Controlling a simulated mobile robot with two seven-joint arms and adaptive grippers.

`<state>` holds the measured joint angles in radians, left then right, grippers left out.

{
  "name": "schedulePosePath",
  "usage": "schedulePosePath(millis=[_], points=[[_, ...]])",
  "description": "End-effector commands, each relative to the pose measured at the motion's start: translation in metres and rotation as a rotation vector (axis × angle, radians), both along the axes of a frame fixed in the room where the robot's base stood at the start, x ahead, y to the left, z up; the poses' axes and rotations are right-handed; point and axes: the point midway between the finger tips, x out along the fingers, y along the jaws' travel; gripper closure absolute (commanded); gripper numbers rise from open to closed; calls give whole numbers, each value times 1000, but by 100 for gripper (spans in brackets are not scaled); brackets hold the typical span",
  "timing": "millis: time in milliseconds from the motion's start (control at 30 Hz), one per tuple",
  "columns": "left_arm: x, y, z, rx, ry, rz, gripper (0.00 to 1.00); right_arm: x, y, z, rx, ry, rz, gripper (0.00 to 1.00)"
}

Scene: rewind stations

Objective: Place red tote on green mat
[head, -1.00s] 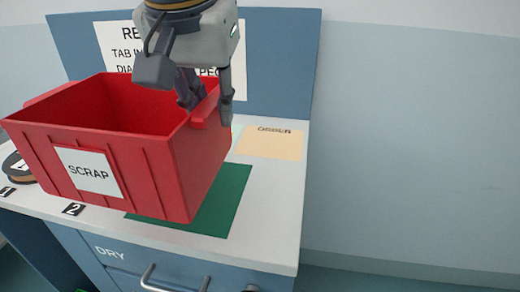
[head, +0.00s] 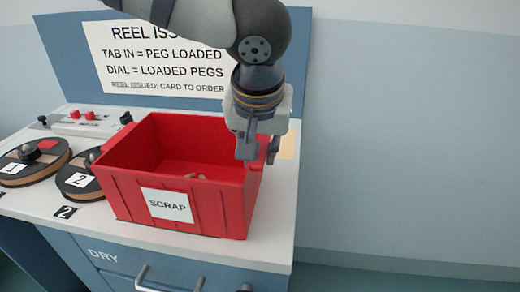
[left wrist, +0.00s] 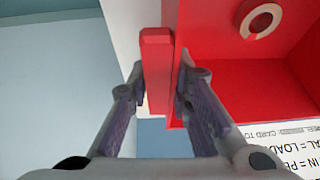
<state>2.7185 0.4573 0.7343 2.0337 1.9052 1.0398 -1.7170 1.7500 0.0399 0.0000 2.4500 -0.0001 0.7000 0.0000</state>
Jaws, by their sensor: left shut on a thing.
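The red tote (head: 225,205), with a SCRAP label, is upright at or just above the front of the white counter; I cannot tell whether its base touches. My left gripper (head: 259,150) is shut on the tote's right rim handle. In the left wrist view, the red handle (left wrist: 157,75) stands between the two fingers of my left gripper (left wrist: 160,105). The green mat is not visible now. My right gripper is not in view.
Two numbered reels, 1 (head: 30,160) and 2 (head: 80,180), lie left of the tote, the second close beside it. A blue sign panel (head: 60,60) stands at the back. The counter's right edge is close.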

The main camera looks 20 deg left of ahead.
Motion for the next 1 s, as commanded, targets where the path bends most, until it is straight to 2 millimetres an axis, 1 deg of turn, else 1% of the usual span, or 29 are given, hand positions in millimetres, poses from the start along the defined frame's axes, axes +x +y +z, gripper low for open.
schedulePosePath(millis=[167,200,233,267,533,633,733,900,1000], points=[[0,0,-2,2,-2,-2,100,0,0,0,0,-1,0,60],[0,0,-2,1,-2,-1,72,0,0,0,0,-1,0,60],[0,0,-2,0,-2,0,65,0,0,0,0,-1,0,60],[0,0,-2,0,-2,0,61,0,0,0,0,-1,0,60],[0,0,-2,0,-1,0,61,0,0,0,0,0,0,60],[-2,-1,7,-1,-2,1,61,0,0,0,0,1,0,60],[-10,-4,29,-3,-6,0,61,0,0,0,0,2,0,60],[-27,-11,73,-2,-6,0,61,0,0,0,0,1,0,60],[-35,-13,93,-2,-2,0,61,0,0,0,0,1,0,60]])
